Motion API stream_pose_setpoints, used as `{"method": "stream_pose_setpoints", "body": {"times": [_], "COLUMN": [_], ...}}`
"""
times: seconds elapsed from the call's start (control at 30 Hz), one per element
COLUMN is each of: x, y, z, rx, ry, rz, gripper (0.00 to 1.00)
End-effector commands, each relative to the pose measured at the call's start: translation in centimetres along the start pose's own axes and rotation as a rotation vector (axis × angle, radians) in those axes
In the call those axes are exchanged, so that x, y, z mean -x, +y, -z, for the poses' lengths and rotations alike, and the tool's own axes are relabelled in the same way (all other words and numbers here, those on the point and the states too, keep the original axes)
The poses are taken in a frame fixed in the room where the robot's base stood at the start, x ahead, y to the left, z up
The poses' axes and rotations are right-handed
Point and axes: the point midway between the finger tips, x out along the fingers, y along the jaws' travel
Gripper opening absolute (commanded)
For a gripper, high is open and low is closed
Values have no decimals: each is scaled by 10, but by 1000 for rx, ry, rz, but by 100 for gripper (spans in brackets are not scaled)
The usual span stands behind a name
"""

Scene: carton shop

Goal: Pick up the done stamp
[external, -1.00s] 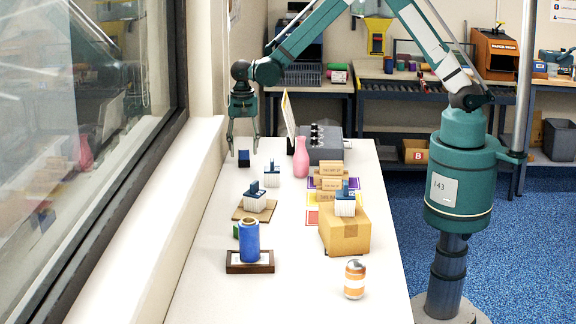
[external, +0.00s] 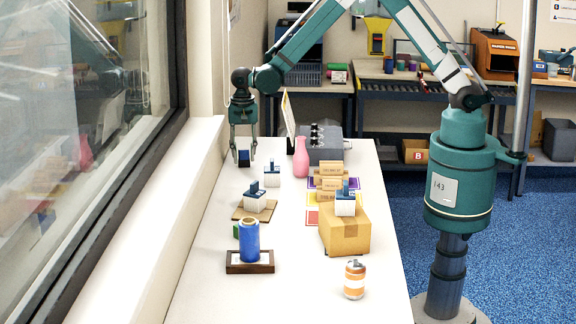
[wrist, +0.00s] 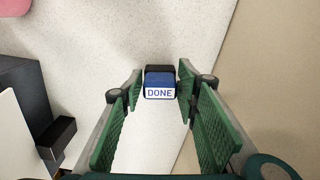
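The done stamp is a small dark blue block with a white "DONE" label (wrist: 160,93). It stands at the far left of the white table, and shows in the external view as a dark block (external: 243,158). My gripper (external: 243,162) points down over it, with a finger on each side. In the wrist view my gripper (wrist: 160,104) has its green-padded fingers spread, with the stamp between and beyond the fingertips. Narrow gaps seem to show on both sides; contact cannot be made out.
Other blue-and-white stamps stand nearby, one on the table (external: 272,178) and one on a wooden board (external: 240,212). A pink vase (external: 301,160) and a dark grey box (external: 325,150) are to the right. The window ledge (external: 190,185) runs along the left.

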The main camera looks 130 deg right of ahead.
Motion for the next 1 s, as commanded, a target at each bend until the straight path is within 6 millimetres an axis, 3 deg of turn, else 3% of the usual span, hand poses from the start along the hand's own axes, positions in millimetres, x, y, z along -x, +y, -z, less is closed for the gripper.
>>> {"method": "stream_pose_setpoints", "body": {"times": [0.1,0.57,0.77,1.0], "x": [0,5,22,55], "y": [0,0,0,0], "z": [0,0,0,0], "rx": [0,0,0,0], "ry": [0,0,0,0], "rz": [0,0,0,0], "gripper": [16,15,15,15]}}
